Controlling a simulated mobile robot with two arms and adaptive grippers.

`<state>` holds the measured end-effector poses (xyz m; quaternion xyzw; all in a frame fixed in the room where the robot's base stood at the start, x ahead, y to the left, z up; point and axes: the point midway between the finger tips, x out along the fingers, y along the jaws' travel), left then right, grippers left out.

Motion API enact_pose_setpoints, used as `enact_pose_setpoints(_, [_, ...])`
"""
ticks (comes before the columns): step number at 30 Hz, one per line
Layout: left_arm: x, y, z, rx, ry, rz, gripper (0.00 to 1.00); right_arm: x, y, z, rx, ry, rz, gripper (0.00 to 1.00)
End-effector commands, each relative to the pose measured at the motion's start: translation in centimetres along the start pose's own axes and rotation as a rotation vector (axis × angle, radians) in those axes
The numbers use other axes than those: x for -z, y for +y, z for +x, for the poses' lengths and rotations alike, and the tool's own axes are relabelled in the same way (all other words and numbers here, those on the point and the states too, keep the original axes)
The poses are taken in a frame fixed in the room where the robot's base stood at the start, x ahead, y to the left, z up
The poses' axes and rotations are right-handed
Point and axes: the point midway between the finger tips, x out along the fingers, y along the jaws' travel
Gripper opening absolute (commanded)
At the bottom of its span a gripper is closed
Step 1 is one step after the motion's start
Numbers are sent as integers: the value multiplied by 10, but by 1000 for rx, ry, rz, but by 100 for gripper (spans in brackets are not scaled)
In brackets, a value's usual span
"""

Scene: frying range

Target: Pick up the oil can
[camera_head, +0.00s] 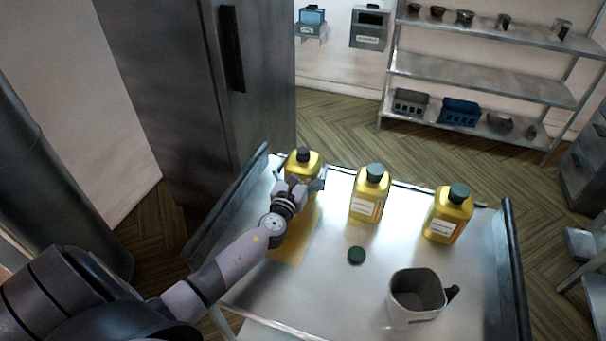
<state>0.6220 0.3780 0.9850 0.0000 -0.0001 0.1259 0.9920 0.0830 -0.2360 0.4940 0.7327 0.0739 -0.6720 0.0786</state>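Three yellow oil cans stand upright in a row on a metal cart (325,285). The left oil can (301,164) has a black cap. The middle oil can (369,194) and the right oil can (447,215) have dark green caps and pale labels. My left gripper (303,185) is at the left can, in front of its body and covering part of it. Its fingers reach to about the can's sides. I cannot tell whether they are closed on it. My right gripper is not in view.
A loose green cap (356,255) lies on the cart. A grey metal jug (414,297) with a dark handle stands at its front right. A dark cabinet (190,80) rises behind on the left. A metal shelf (480,75) stands at the back right.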

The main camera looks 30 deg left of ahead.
Motion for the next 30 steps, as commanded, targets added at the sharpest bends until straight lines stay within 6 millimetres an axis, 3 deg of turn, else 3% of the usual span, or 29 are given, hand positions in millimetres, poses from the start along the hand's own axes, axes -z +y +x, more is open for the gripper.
enact_pose_setpoints(27, [0, 0, 0, -1, 0, 0, 28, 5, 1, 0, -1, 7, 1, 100])
enact_pose_setpoints(30, [-2, 0, 0, -1, -4, 0, 28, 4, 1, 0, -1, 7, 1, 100])
